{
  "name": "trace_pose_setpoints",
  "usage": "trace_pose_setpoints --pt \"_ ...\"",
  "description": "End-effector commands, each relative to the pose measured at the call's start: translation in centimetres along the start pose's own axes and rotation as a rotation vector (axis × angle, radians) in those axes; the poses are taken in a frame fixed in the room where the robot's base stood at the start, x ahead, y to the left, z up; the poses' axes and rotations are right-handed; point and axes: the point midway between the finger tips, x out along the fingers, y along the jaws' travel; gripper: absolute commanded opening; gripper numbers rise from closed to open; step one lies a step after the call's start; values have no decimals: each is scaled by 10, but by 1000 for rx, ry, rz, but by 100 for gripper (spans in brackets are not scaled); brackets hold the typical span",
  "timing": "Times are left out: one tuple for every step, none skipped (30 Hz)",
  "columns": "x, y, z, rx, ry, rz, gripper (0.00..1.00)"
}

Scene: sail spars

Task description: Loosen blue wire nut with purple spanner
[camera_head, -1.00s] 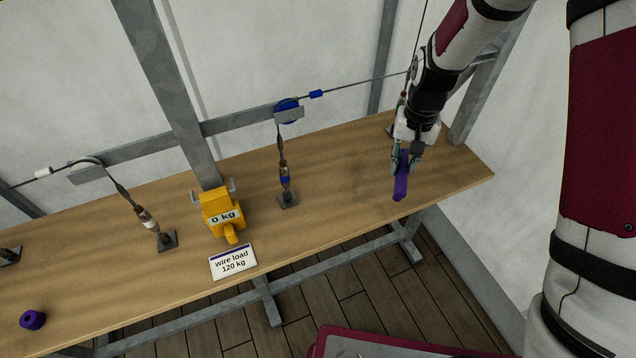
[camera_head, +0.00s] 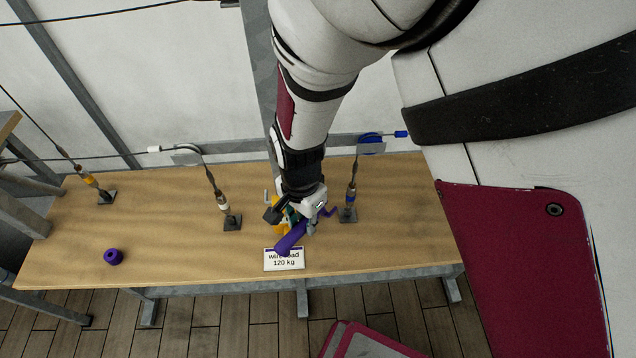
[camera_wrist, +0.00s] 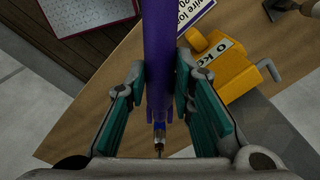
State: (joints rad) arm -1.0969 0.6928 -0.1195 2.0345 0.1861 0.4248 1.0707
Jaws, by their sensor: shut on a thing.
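My gripper (camera_head: 300,212) is shut on the purple spanner (camera_head: 289,238), above the bench and in front of the yellow gauge. In the wrist view the spanner (camera_wrist: 158,50) runs between the teal finger pads of my gripper (camera_wrist: 160,95). In the head view the spanner's far end points right, towards the turnbuckle with the blue nut (camera_head: 351,196). That turnbuckle stands on a bench plate just right of the spanner. Whether the spanner touches the nut I cannot tell.
The yellow gauge (camera_wrist: 225,65) reads 0 kg and is partly hidden in the head view. A "wire load 120 kg" card (camera_head: 284,261) lies at the bench front. White-banded (camera_head: 225,208) and yellow-banded (camera_head: 90,181) turnbuckles stand left. A purple ring (camera_head: 114,257) lies on the bench (camera_head: 165,225).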

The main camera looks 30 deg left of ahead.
Motion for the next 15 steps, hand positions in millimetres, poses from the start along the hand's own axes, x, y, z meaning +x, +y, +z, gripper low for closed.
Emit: trace_pose_setpoints --pt "0 0 1 1 0 0 0" --pt "0 0 0 1 0 0 0" --pt "0 0 0 2 0 0 0" --pt "0 0 0 1 0 0 0" --pt "0 0 0 1 0 0 0" --pt "0 0 0 1 0 -1 0" --pt "0 0 0 1 0 -1 0" --pt "0 0 0 1 0 -1 0" --pt "0 0 0 1 0 -1 0" --pt "0 0 0 1 0 -1 0" --pt "0 0 0 1 0 0 0" --pt "-1 0 1 1 0 0 0" --pt "-1 0 2 1 0 0 0" --pt "-1 0 2 1 0 0 0" --pt "-2 0 3 0 0 0 0"
